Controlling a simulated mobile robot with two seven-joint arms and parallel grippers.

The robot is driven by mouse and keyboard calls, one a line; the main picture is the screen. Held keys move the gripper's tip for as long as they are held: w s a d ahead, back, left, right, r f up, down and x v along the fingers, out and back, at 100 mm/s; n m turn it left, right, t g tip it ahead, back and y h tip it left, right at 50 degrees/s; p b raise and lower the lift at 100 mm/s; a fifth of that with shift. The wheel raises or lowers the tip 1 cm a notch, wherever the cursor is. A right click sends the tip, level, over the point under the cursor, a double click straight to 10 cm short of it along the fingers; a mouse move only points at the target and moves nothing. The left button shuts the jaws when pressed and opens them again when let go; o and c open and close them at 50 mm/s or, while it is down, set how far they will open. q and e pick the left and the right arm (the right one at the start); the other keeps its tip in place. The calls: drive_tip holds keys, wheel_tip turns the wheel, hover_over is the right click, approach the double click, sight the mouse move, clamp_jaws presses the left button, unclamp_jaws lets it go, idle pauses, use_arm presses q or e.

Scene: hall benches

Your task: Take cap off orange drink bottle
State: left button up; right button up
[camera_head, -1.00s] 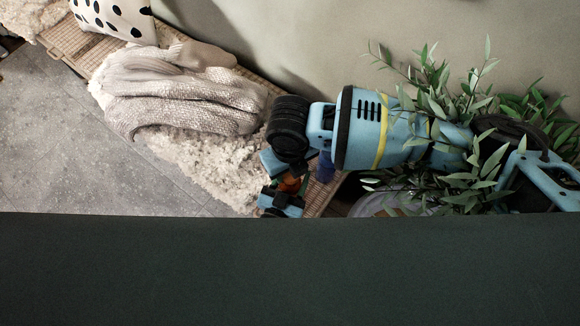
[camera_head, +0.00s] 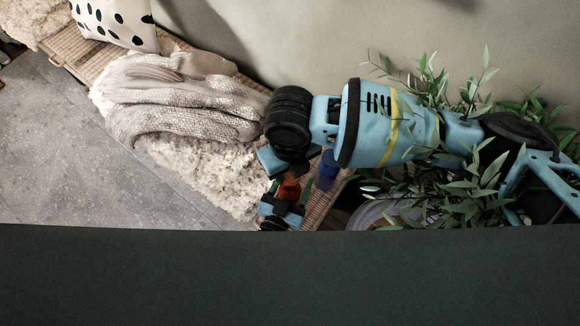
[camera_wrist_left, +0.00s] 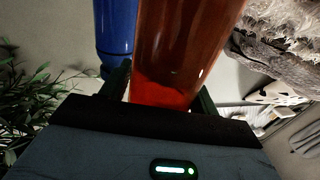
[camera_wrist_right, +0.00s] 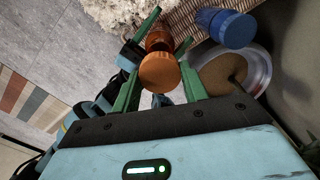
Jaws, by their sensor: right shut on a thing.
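The orange drink bottle (camera_head: 289,187) is upright at the bench's end and shows as clear orange-red in the left wrist view (camera_wrist_left: 178,50). Its orange cap (camera_wrist_right: 159,72) is between the green fingers of my right gripper (camera_wrist_right: 160,82), which is shut on it from above. The bottle's amber body (camera_wrist_right: 158,38) shows just behind the cap; I cannot tell whether the two are apart. My left gripper (camera_wrist_left: 165,92) has one finger on each side of the bottle low down. Whether these fingers press on it is unclear.
A blue bottle (camera_head: 327,172) stands close beside the orange one on the woven bench (camera_head: 322,204). A knitted throw (camera_head: 180,100) and a fluffy rug (camera_head: 205,170) cover the bench to the left. Leafy plants (camera_head: 450,190) crowd my right arm. A dark surface hides the lower picture.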

use_arm(q)
drive_tip(key=shift+o, duration=1.4)
drive_tip(key=shift+s, duration=0.1)
drive_tip(key=v, duration=1.1)
drive_tip(key=shift+s+p, duration=0.3)
drive_tip(key=shift+s, duration=0.1)
use_arm(e)
drive_tip(key=shift+r, duration=0.4)
use_arm(q)
drive_tip(key=shift+a, duration=0.1)
